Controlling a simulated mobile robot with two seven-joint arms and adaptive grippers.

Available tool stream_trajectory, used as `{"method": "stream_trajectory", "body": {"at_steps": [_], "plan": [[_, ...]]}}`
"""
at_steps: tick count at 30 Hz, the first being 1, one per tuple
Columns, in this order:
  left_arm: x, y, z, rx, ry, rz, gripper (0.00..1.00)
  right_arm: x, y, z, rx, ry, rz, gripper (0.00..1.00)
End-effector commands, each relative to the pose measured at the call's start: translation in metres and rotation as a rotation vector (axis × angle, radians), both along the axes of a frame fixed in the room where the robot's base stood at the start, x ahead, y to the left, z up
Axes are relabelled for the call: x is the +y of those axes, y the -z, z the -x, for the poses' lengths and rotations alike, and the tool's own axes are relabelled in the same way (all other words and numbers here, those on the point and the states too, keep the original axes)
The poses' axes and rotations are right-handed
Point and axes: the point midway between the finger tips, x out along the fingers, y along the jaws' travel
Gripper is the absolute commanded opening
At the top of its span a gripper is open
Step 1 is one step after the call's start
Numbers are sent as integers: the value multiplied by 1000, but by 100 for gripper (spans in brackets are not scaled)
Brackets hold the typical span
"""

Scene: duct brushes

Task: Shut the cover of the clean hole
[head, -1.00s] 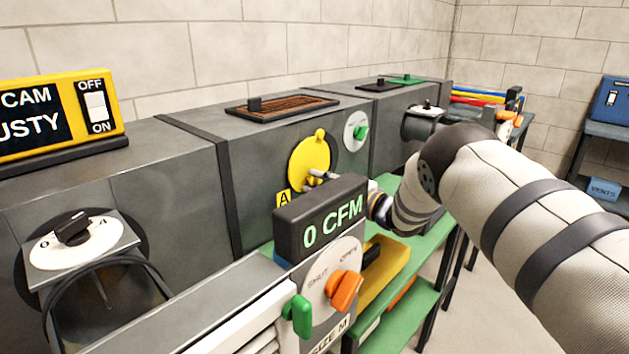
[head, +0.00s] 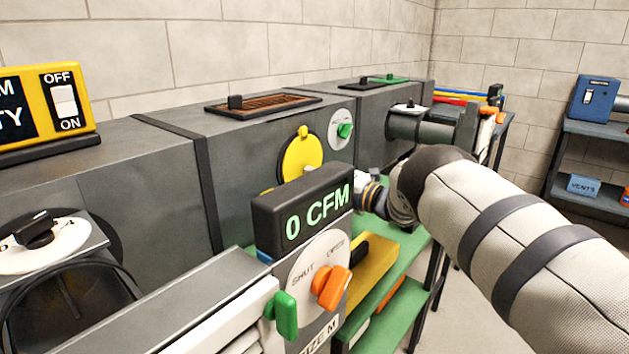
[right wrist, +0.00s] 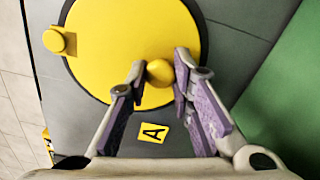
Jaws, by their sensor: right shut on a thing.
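A round yellow cover (head: 299,158) sits on the side of the grey duct, with a small tab (right wrist: 60,41) at its edge. A dark ring shows along part of its rim, and no open hole shows beside it. My right gripper (right wrist: 160,75) is shut on the cover's round yellow knob (right wrist: 159,73), near the cover's rim. My left gripper is not in view.
The display box with its orange handle (head: 331,288) and green handle (head: 286,315) stands close in front of the cover. A green bench (head: 408,245) runs below the duct. A white dial with a green knob (head: 344,131) is right of the cover.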

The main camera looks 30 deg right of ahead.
Motion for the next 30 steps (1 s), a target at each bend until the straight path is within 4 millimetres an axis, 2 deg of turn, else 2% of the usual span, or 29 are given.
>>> {"method": "stream_trajectory", "body": {"at_steps": [9, 10, 12, 23, 26, 30], "plan": [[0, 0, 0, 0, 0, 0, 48, -3, -1, 0, -1, 8, 3, 0], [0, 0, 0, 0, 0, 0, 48, -3, -1, 0, -1, 8, 2, 28], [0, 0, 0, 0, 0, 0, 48, -3, -1, 0, -1, 7, 2, 43], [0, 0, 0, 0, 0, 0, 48, -4, 0, 5, 1, 5, -1, 43], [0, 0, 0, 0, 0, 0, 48, -10, -1, 22, 1, 8, -1, 43], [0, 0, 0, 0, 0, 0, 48, -24, -1, 60, 1, 9, -2, 43]]}}
